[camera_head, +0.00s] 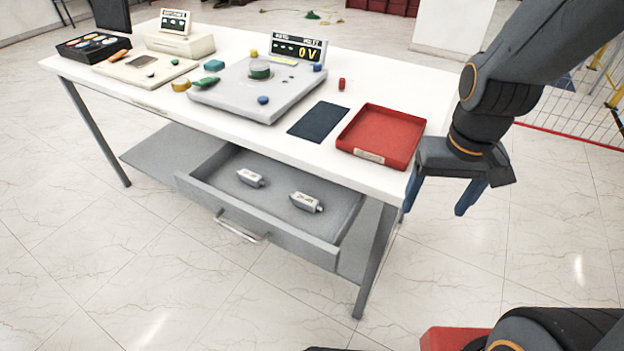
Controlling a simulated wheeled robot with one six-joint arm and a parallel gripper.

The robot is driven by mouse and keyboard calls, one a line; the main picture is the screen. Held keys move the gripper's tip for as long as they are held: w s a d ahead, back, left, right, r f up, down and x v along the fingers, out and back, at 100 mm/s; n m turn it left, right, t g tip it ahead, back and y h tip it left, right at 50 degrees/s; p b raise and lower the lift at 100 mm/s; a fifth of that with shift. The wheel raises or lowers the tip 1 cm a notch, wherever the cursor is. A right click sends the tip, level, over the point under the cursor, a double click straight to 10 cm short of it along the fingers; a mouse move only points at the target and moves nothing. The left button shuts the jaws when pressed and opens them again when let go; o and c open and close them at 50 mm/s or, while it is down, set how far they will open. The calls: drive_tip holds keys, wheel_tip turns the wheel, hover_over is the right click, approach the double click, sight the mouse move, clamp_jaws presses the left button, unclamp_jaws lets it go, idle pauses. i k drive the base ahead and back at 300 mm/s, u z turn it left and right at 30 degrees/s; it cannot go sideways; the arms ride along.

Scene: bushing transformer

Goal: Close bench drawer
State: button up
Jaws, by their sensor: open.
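The grey bench drawer (263,233) is pulled out under the white bench (370,178), towards the front of the picture. Its silver bar handle (240,230) is on the front panel, left of the panel's middle. Two small light-coloured labelled parts lie inside, one on the left (250,178) and one on the right (306,202). My gripper (437,205) is at the right, beside the bench's right end and above the drawer's level in the picture. Its two blue fingers point down, apart, with nothing between them. It is well away from the handle.
On the bench are a red tray (409,137), a dark mat (319,121), a grey test plate (230,92) with coloured knobs, and a 0 V display (298,47). A grey lower shelf (165,150) is behind the drawer. The tiled floor in front is clear. A yellow barrier stands far right.

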sight(268, 212)
drive_tip(key=u, duration=1.05)
